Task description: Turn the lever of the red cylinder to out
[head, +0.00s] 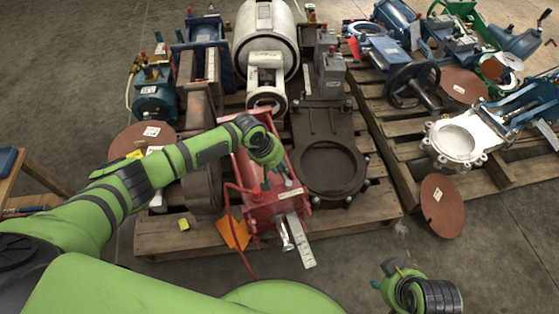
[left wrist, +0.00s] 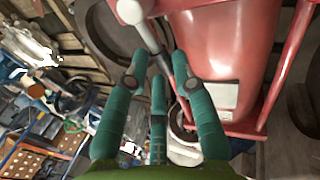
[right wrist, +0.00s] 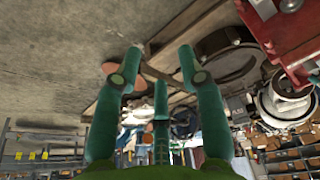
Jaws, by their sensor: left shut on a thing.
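The red cylinder (head: 262,212) lies on the front pallet, below my left arm in the head view. In the left wrist view its red body (left wrist: 225,50) fills the upper right, with a pale label on it. A grey lever (left wrist: 148,36) with a pale round knob runs down between the fingertips of my left gripper (left wrist: 160,66). The left gripper is shut on this lever; its fingertips are hard to make out in the head view. My right gripper (right wrist: 160,68) is open and empty, away from the cylinder, over the floor at lower right in the head view.
A dark flanged valve (head: 330,165) stands right of the cylinder, and a white motor (head: 266,40) is behind. A second pallet (head: 410,170) with blue and green valves is at right. An orange tag (head: 234,234) hangs at the cylinder's front. Floor in front is clear.

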